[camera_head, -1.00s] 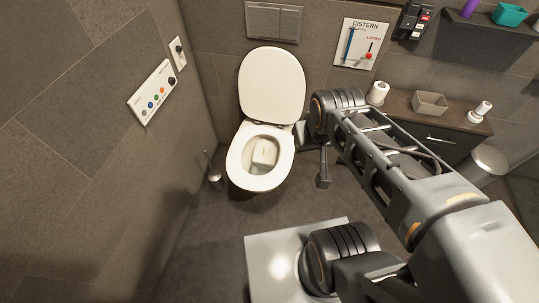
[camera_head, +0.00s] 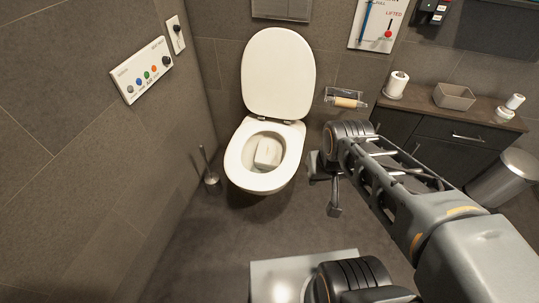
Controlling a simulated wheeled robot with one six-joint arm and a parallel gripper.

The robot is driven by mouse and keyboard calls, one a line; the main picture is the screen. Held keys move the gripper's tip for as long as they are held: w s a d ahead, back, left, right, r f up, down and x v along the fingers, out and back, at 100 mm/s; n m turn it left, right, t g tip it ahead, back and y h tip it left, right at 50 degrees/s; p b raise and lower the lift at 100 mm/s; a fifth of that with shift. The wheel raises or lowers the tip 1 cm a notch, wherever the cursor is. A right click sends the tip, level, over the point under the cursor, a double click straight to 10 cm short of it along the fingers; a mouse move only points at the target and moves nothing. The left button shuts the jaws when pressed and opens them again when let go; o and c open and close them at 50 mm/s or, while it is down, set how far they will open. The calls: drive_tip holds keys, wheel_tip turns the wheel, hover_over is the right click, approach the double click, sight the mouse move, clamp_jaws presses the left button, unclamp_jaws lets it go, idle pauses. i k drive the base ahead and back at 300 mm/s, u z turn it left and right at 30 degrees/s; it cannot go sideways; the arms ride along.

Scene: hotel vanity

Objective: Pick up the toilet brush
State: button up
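The toilet brush (camera_head: 204,158) stands upright, leaning slightly, in a small grey holder (camera_head: 212,181) on the floor, left of the toilet (camera_head: 243,166). Its thin handle points up; the brush head is hidden in the holder. My gripper (camera_head: 333,193) is to the right of the toilet, well apart from the brush. It is seen from above and behind, dark and small, so its finger gap is unclear. I see nothing held in it.
The toilet lid (camera_head: 279,75) is up, and a pale block (camera_head: 268,153) shows inside the bowl. A button panel (camera_head: 143,71) is on the left wall. A cabinet (camera_head: 440,135) and bin (camera_head: 507,177) stand right. The floor (camera_head: 215,235) in front of the brush is clear.

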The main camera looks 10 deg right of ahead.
sight(211, 177)
drive_tip(key=u, duration=1.65)
drive_tip(key=i, duration=1.2)
drive_tip(key=u, duration=0.65)
